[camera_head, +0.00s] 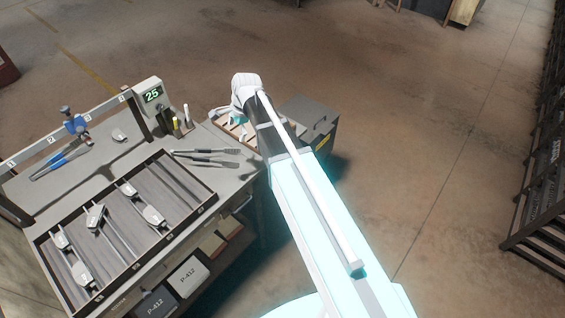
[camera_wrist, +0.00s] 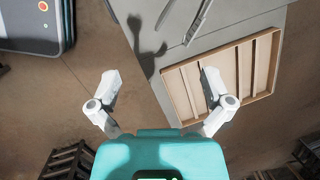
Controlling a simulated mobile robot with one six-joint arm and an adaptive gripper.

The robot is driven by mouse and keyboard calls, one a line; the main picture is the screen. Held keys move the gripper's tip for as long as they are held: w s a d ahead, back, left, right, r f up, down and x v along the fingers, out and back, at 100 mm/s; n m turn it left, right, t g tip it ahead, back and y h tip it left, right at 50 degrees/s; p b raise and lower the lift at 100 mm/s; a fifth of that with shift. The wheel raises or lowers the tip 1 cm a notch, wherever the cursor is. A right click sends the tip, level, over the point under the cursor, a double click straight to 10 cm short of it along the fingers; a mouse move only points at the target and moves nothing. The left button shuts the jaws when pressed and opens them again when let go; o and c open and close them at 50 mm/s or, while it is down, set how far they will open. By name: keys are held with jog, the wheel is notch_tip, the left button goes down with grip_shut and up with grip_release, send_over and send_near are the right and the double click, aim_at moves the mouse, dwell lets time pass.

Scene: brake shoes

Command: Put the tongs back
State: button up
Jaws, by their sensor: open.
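Dark long-armed tongs (camera_head: 208,157) lie on the grey bench top, to the right of the compartmented tray. Part of a long grey tool, which looks like these tongs, shows at the top of the wrist view (camera_wrist: 197,20). A blue-handled tool (camera_head: 60,160) lies at the bench's left; I cannot tell if it is pliers or another pair of tongs. My gripper (camera_wrist: 162,80) is open with nothing between its fingers. In the head view it hangs near the bench's right end, partly hidden by my arm.
A wooden divided tray (camera_wrist: 167,82) sits beside the bench's right end, below my gripper. The black-rimmed tray (camera_head: 110,268) holds several brake shoes. A display reading 25 (camera_head: 153,95) and several markers (camera_head: 187,115) stand behind the tongs. A dark cabinet (camera_head: 318,118) stands to the right.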

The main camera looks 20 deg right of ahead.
jog(key=s+d+n+h, duration=0.1)
jog(key=s+d+n, duration=0.4)
jog(key=s+n, duration=0.2)
jog(key=s+d+n+h, duration=0.2)
jog(key=s+d+n, duration=0.4)
jog(key=s, duration=0.5)
jog(key=shift+d+f+n+g, duration=0.3)
jog(key=shift+f+n+g, duration=0.1)
jog(key=shift+n, duration=0.3)
jog(key=shift+a, duration=0.1)
